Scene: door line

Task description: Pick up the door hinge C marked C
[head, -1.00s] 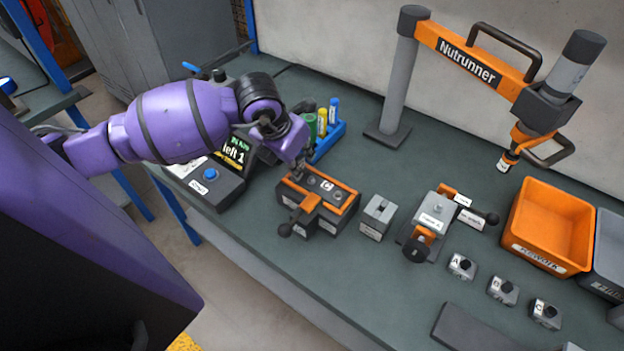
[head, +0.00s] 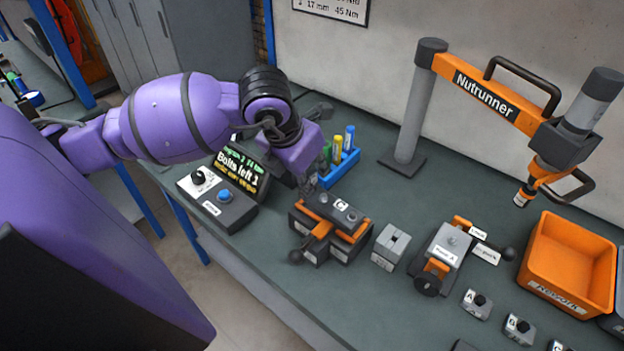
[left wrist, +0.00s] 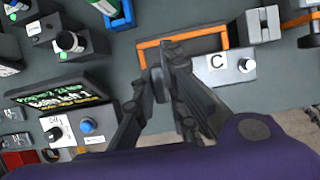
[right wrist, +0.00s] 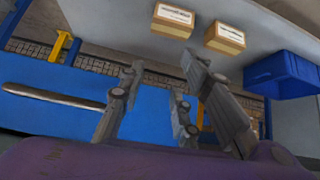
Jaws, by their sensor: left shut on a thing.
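The grey hinge marked C (head: 348,214) sits at the dark fixture (head: 338,252) with orange clamp parts; its white C label faces up. In the left wrist view the hinge (left wrist: 238,76) shows a round bolt or hole beside its label. My left gripper (head: 314,188) is at the hinge's left end, coming from above. In the left wrist view its fingers (left wrist: 166,62) are close together, shut at that end; the gripped part is mostly hidden. Whether the hinge is clear of the fixture, I cannot tell. My right gripper (right wrist: 160,88) is open and empty, away from the bench.
A control box (head: 220,205) with a screen and blue bottle tray (head: 340,168) stand close to my left gripper. A grey block (head: 390,246), another clamp fixture (head: 440,255), an orange bin (head: 570,262) and the nutrunner arm (head: 490,88) are to the right.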

